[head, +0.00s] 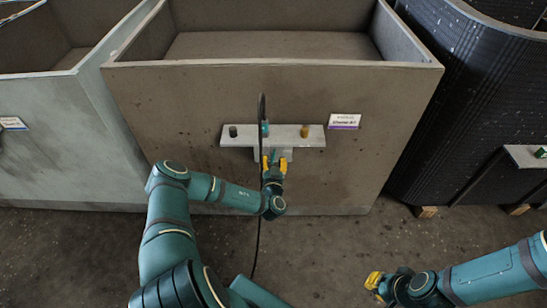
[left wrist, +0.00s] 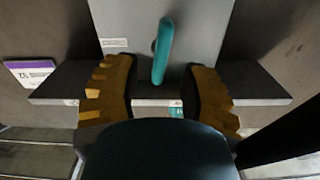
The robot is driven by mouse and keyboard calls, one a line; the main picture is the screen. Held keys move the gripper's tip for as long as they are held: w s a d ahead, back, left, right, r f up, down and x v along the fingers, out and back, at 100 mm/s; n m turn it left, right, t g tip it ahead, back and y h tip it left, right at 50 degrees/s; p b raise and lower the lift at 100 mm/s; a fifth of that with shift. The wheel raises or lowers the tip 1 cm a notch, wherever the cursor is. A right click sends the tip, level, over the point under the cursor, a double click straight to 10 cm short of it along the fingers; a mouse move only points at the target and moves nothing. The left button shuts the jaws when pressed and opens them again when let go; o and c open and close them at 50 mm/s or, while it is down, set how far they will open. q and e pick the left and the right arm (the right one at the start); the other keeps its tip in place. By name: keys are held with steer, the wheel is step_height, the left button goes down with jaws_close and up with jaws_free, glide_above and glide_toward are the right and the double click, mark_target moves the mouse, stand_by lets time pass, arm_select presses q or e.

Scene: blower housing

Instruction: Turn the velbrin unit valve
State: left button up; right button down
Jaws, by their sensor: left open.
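A teal valve handle (head: 265,129) stands at the middle of a pale bracket plate (head: 287,142) on the front of the brown bin (head: 215,105). In the left wrist view the handle (left wrist: 162,50) is a slim upright bar, slightly tilted, ahead of and between my fingers. My left gripper (head: 275,162) is open, its yellow fingers just below the plate; it also shows in the left wrist view (left wrist: 160,85). It appears empty. My right gripper (head: 375,283) hangs low at the right, away from the bin; its finger opening is unclear.
A dark knob (head: 233,131) and an orange-brown knob (head: 304,131) sit at the plate's ends. A white and purple label (head: 344,121) is right of the plate; its text is not legible. A dark cable passes the handle. A black ribbed bin (head: 450,110) stands at right.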

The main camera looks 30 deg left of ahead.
mark_target(273, 157)
arm_select(q)
steer(key=shift+x, duration=1.55)
jaws_close()
